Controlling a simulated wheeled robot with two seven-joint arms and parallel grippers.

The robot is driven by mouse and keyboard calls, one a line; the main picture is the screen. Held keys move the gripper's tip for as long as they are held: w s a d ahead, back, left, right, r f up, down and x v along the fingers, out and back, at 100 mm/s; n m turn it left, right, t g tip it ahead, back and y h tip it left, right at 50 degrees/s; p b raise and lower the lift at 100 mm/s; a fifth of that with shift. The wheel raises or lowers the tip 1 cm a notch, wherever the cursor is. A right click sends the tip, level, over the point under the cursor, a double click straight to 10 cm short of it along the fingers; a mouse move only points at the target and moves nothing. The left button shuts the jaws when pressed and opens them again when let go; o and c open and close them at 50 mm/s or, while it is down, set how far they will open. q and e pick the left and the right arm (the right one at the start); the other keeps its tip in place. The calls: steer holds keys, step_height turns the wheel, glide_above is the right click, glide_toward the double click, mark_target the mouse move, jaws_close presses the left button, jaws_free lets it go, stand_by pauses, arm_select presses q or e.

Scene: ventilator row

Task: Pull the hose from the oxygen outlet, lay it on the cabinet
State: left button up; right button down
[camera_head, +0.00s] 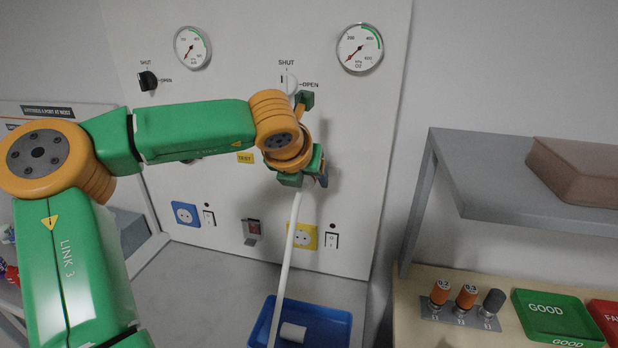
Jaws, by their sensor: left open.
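My left gripper (318,178) is open at the panel, by the top of the visible hose. I cannot tell whether the hose lies between its fingers. Above it are a white knob (289,84) marked SHUT and OPEN and a gauge (360,48) marked O2. My right gripper is not in view.
A blue tray (340,320) with a white cylinder (292,333) stands below the panel. At the right is a grey shelf (480,185) with a brown block (575,172), above orange and dark plugs and a green GOOD tray (557,322). The cabinet top left of the tray is clear.

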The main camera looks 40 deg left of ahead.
arm_select(q)
steer(key=shift+w+a+f, duration=0.25)
steer(key=shift+w+f, duration=0.15)
steer(key=shift+w, duration=0.05)
steer(key=shift+s+d+r, duration=0.2)
steer(key=shift+s, duration=0.1)
steer(key=shift+w+a+f+b, duration=0.1)
steer(key=shift+w+f+b, duration=0.05)
steer(key=shift+b, duration=0.25)
jaws_close()
stand_by(1.0)
